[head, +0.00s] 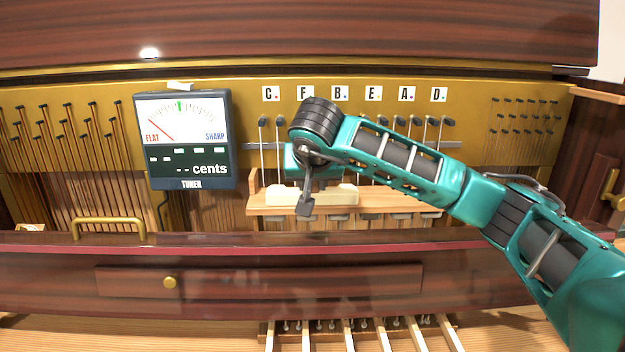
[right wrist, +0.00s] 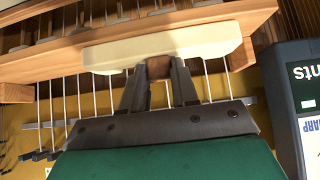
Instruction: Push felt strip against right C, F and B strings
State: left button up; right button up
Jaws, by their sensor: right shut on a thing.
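A cream felt strip (head: 340,194) lies lengthwise along the wooden rail, in front of the lower strings under the C (head: 270,94), F (head: 305,94) and B (head: 340,94) labels. The right wrist view shows the strip (right wrist: 205,40) with a wooden grip block (right wrist: 159,67) on it. My right gripper (right wrist: 158,74) is shut on this block, a finger on each side. Thin steel strings (right wrist: 93,95) run past the strip. I cannot tell whether it touches them. My right arm hides part of the strings and pins. My left gripper is not in view.
A tuner (head: 187,182) hangs to the left, its red needle toward FLAT. Labels E, A and D continue to the right. The wooden rail (head: 400,200) runs below the strings. A dark ledge (head: 480,242) and a knobbed drawer (head: 230,280) are in front, with a brass handle (head: 108,220) at left.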

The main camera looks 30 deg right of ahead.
jog(key=shift+w+d, duration=0.4)
jog(key=shift+w, duration=0.3)
jog(key=shift+w+d+p, duration=0.5)
jog(key=shift+w+p, duration=0.05)
jog(key=shift+w, duration=0.2)
dwell(0.4)
jog(key=shift+w+d, duration=0.35)
jog(key=shift+w, duration=0.25)
jog(key=o, duration=0.9)
jog(key=s+a, duration=0.1)
jog(key=s+a+r+p, duration=0.1)
jog(key=s, duration=0.1)
jog(key=shift+s+r, duration=0.1)
jog(key=shift+s, duration=0.1)
jog(key=s+a, duration=0.1)
jog(key=s+a+p, duration=0.1)
jog(key=s, duration=0.1)
jog(key=shift+s+a+r, duration=0.1)
jog(key=shift+s+r, duration=0.1)
jog(key=shift+r, duration=0.2)
